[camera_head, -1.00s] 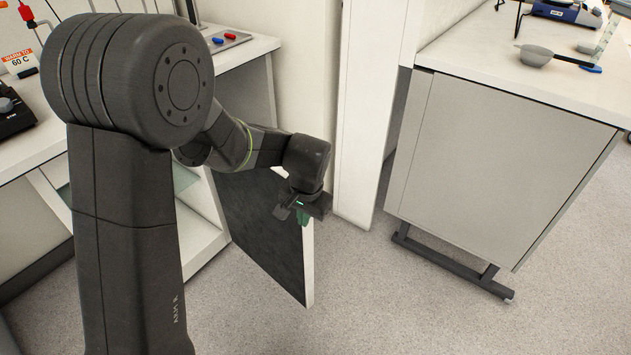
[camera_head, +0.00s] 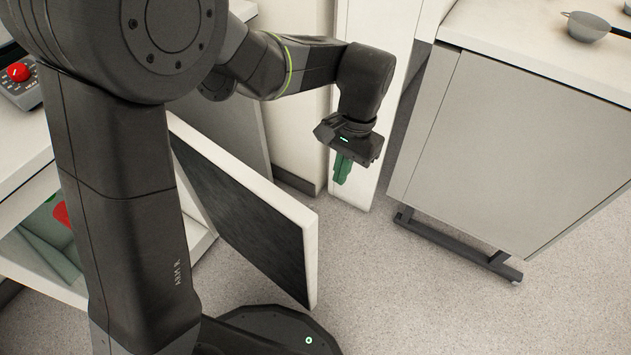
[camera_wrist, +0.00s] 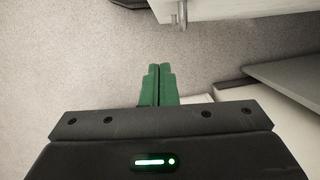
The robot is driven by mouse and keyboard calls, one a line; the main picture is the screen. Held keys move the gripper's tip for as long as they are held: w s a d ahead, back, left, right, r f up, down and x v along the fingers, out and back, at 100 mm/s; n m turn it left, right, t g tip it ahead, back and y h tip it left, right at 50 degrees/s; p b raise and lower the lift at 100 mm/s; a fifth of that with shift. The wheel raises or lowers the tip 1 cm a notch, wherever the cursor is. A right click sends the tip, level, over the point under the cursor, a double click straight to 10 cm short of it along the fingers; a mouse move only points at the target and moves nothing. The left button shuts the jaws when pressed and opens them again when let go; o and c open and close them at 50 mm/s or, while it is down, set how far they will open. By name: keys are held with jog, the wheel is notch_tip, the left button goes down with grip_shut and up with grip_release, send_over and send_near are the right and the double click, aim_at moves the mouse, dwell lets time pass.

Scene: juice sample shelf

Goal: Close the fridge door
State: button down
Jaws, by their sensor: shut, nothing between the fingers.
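The fridge door (camera_head: 245,215) stands open in the head view, a white-edged panel with a dark inner face, swung out from the bench on the left. Its free edge points toward the floor in the middle. My gripper (camera_head: 341,172) hangs to the right of the door, past its free edge and apart from it in the picture. Its green fingers point down and are shut with nothing between them. In the wrist view the shut fingers (camera_wrist: 158,85) lie over bare floor. Part of the fridge opening is hidden behind my arm.
A grey cabinet (camera_head: 510,150) on a dark wheeled frame (camera_head: 455,243) stands on the right. A white post (camera_head: 395,110) rises behind my gripper. The open fridge interior (camera_head: 50,235) holds a red item. The floor (camera_head: 400,300) between door and cabinet is clear.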

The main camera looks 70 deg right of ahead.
jog(key=w+a+f+b, duration=0.2)
jog(key=a+f, duration=0.4)
jog(key=f, duration=0.3)
jog(key=shift+f+b, duration=0.3)
jog(key=shift+b, duration=0.15)
jog(key=shift+w+a, duration=0.1)
jog(key=shift+a, duration=0.05)
